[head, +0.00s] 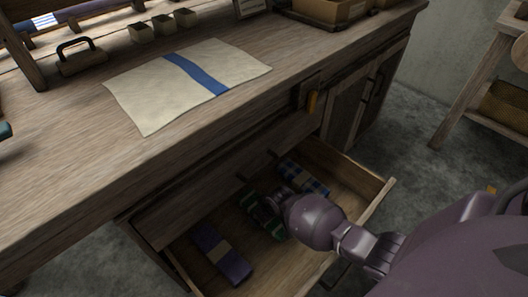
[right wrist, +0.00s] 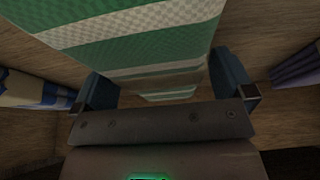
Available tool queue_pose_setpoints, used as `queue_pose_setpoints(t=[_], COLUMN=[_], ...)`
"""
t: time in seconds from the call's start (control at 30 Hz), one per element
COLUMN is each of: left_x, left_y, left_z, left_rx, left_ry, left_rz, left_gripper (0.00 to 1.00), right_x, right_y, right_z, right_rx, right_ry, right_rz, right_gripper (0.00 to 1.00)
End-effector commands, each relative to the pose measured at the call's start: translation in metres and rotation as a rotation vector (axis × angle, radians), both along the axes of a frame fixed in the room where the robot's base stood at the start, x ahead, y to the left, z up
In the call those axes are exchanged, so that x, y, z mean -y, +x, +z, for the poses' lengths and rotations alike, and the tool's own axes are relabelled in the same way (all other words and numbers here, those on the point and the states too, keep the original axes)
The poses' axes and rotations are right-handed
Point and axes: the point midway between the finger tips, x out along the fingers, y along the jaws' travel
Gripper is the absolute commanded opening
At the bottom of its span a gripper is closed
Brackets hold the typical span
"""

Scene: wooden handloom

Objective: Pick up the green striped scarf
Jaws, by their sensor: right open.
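The green striped scarf (head: 262,222) lies folded in the open drawer, partly hidden in the head view by my right arm. In the right wrist view the green and white scarf (right wrist: 150,42) is close and runs between the two fingers of my right gripper (right wrist: 165,88). The fingers are apart, one on each side of the scarf, with space beside it. In the head view my right gripper (head: 274,206) points down over the scarf, and its fingertips are hidden.
The drawer (head: 205,277) also holds a purple scarf (head: 221,256) on the left and a blue checked scarf (head: 303,178) on the right. The workbench (head: 60,170) above carries a cream cloth with a blue stripe (head: 190,82). The drawer walls stand close around.

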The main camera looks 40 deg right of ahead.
Motion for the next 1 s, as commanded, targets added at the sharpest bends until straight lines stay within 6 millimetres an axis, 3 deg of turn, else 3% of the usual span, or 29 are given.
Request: queue_pose_setpoints(t=[0.07, 0.37, 0.67, 1.0], left_x=[0.000, 0.000, -0.001, -0.003], left_y=[0.000, -0.001, 0.000, -0.004], left_z=[0.001, 0.000, 0.002, 0.006], left_rx=[0.001, -0.002, 0.000, -0.043], left_ry=[0.000, -0.001, 0.002, 0.006], left_rz=[0.001, 0.004, 0.004, 0.013], left_gripper=[0.43, 0.43, 0.43, 0.43], right_x=[0.000, 0.000, 0.000, 0.005], right_y=[0.000, 0.000, 0.000, 0.004], right_z=[0.001, 0.001, 0.004, 0.045], right_rx=[0.001, 0.000, 0.001, 0.010], right_ry=[0.000, 0.000, 0.000, -0.002], right_rz=[0.000, 0.000, 0.000, 0.000], right_gripper=[0.98, 0.53, 0.53, 0.53])
